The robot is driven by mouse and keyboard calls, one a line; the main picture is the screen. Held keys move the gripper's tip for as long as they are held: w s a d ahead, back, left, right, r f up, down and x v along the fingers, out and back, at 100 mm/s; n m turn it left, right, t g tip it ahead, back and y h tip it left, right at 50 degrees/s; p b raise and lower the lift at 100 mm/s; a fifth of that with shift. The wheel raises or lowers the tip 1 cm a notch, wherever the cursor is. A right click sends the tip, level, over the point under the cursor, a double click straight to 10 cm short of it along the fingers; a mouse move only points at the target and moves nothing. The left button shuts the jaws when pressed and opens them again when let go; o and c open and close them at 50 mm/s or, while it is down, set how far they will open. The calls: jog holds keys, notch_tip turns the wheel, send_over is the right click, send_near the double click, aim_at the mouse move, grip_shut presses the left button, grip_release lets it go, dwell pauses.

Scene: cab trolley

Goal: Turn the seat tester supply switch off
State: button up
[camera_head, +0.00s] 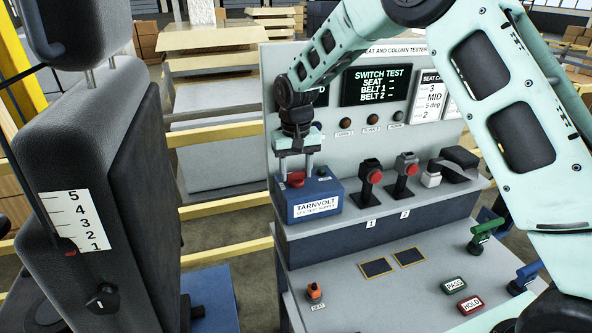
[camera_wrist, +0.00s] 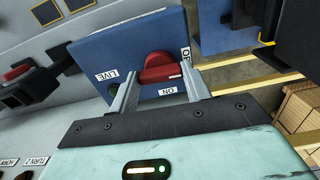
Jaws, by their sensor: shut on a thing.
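The supply switch is a red knob (camera_head: 296,179) on top of the blue TARNVOLT supply box (camera_head: 318,208), at the left end of the tester's shelf. The knob also shows in the wrist view (camera_wrist: 160,66), with ON and OFF labels beside it. Its pale mark is at its right end, between the two labels; I cannot tell its exact setting. My gripper (camera_head: 296,176) points down over the box, its fingers on either side of the knob and shut on it. In the wrist view a LIVE label (camera_wrist: 106,76) sits left of the knob; its lamp is mostly hidden.
The upright panel with a SWITCH TEST screen (camera_head: 376,85) rises close behind my gripper. A dark seat (camera_head: 90,190) stands at left, with a gap between.

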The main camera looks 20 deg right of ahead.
aim_at(296, 172)
jog(key=shift+w+r+n, duration=0.1)
jog(key=shift+n, duration=0.2)
dwell(0.4)
jog(key=o, duration=1)
notch_tip(296, 172, up, 17)
jog(key=b, duration=0.3)
jog(key=shift+r+b, duration=0.15)
jog(key=shift+b, duration=0.2)
jog(key=s+a+f+n, duration=0.2)
jog(key=s+a+f, duration=0.1)
jog(key=s, duration=0.6)
jog(key=s+a+f+n+y, duration=0.1)
jog(key=s+a+f+n, duration=0.15)
jog(key=s, duration=0.65)
jog(key=s+a+f+n, duration=0.1)
jog(key=s+a+f, duration=0.3)
jog(key=s, duration=0.5)
jog(key=s+d+f, duration=0.1)
jog(key=s, duration=0.2)
jog(key=s+d+f+n, duration=0.1)
jog(key=s+f, duration=0.1)
jog(key=s, duration=0.2)
jog(key=s+d+f+n+b, duration=0.1)
jog(key=s, duration=0.3)
jog(key=shift+d+f, duration=0.2)
jog(key=shift+f, duration=0.1)
